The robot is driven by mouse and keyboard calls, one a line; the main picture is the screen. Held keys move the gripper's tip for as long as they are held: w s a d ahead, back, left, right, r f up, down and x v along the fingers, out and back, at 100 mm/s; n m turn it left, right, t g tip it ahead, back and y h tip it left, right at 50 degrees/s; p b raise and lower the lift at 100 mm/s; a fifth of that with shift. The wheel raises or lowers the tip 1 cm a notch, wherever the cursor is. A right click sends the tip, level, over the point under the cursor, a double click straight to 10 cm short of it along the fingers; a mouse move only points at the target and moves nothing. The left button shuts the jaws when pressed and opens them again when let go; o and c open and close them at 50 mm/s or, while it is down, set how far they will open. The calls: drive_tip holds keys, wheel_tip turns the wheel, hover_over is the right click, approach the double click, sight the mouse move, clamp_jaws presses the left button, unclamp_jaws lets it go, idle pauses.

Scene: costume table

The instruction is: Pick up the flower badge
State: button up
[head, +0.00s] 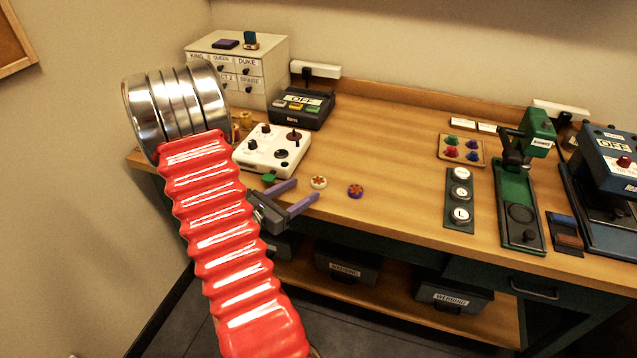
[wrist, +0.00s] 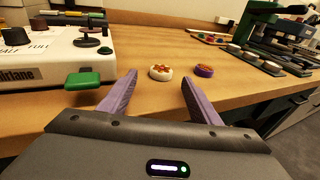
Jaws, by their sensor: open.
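Two small round badges lie flat on the wooden table near its front edge. One is white with an orange-red flower-like pattern (head: 319,182); it also shows in the wrist view (wrist: 160,73). The other is purple with an orange flower-like pattern (head: 355,191), to the right of the white one; it shows in the wrist view (wrist: 204,71). My gripper (head: 307,190) is open and empty at the table's front edge. In the wrist view its purple fingers (wrist: 160,80) point at the table, with the white badge just beyond and between the tips. The purple badge is right of that gap.
A white box with knobs (head: 272,148) and a green tab (wrist: 85,79) stands close left of my gripper. Behind it is a dark device marked OFF (head: 302,108). A strip of round weights (head: 460,197) and a green press (head: 520,200) stand right. The middle table is clear.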

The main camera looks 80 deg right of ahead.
sight(314, 184)
drive_tip(key=shift+x, duration=2.6)
drive_tip(key=shift+s, duration=0.15)
drive_tip(key=c, duration=1.1)
